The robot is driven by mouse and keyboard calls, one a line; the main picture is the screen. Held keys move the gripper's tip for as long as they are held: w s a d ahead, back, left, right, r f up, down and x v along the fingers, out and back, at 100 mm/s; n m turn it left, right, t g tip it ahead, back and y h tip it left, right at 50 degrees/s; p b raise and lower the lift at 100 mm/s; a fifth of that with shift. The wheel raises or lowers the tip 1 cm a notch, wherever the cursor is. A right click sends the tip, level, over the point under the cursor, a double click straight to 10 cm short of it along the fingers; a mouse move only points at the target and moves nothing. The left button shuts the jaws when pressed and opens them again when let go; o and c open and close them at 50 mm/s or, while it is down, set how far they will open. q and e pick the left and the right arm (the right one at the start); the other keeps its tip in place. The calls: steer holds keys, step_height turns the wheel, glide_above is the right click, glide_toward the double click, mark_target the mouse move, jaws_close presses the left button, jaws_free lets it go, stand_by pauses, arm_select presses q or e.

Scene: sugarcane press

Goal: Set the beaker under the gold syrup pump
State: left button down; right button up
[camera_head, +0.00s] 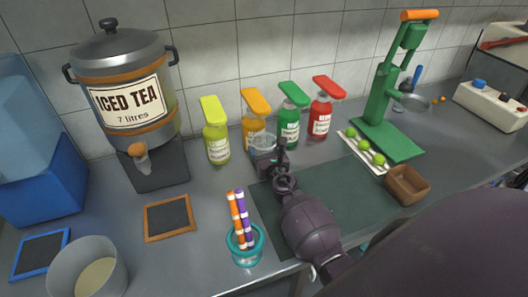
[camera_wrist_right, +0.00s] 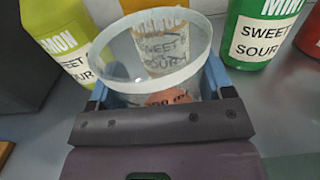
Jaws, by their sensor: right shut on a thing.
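The clear glass beaker (camera_head: 263,145) is held upright by my right gripper (camera_head: 266,158) in front of the gold syrup pump (camera_head: 255,108). In the right wrist view, the beaker (camera_wrist_right: 190,75) sits between the blue fingers of my right gripper (camera_wrist_right: 158,90), which is shut on it. The gold bottle's label shows through the glass, directly behind the beaker. The gold pump's spout is hard to make out, so I cannot tell whether the beaker's mouth is under it. My left gripper is not in view.
A yellow-green pump bottle (camera_head: 215,135) stands left of the gold one; green (camera_head: 289,120) and red (camera_head: 321,115) ones stand right. A teal-rimmed cup (camera_head: 245,250) with striped straws stands near the front edge. An iced tea dispenser (camera_head: 125,95) stands left, a green press (camera_head: 383,110) right.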

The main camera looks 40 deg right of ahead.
steer(key=shift+f, duration=0.15)
steer(key=o, duration=1)
steer(key=shift+o, duration=0.2)
steer(key=v, duration=1.2)
steer(key=shift+s, duration=0.1)
